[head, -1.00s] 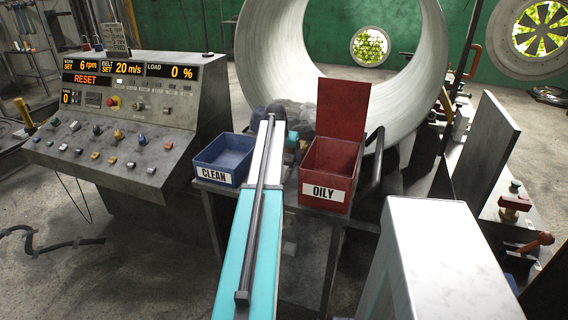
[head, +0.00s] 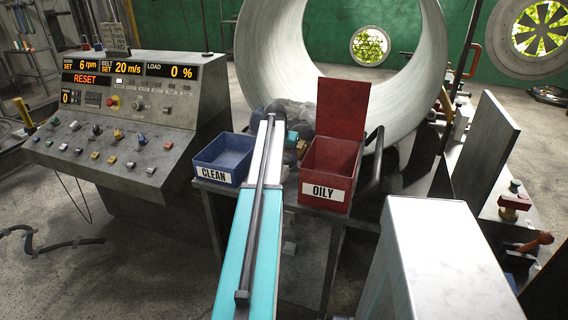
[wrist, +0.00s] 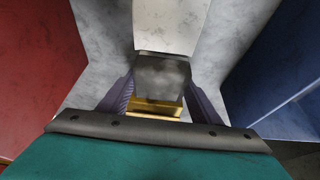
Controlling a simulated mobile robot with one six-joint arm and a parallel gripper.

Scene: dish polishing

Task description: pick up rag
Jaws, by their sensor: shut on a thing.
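In the wrist view my gripper (wrist: 162,82) has two purple fingers, one on each side of a dark grey, mottled piece that looks like the rag (wrist: 163,72). The fingers are shut on this piece. A gold-coloured part shows just below it, and a pale block stands above it. In the head view my white and teal arm reaches forward between the two bins, and its fingers are hidden there. I cannot make out the rag in the head view.
A blue bin labelled CLEAN (head: 222,160) stands left of my arm, and a red bin labelled OILY (head: 328,187), lid up, stands right of it. Grey lumpy shapes (head: 290,113) lie behind. A control console (head: 130,110) is at left, and a large pale ring (head: 410,65) rises behind.

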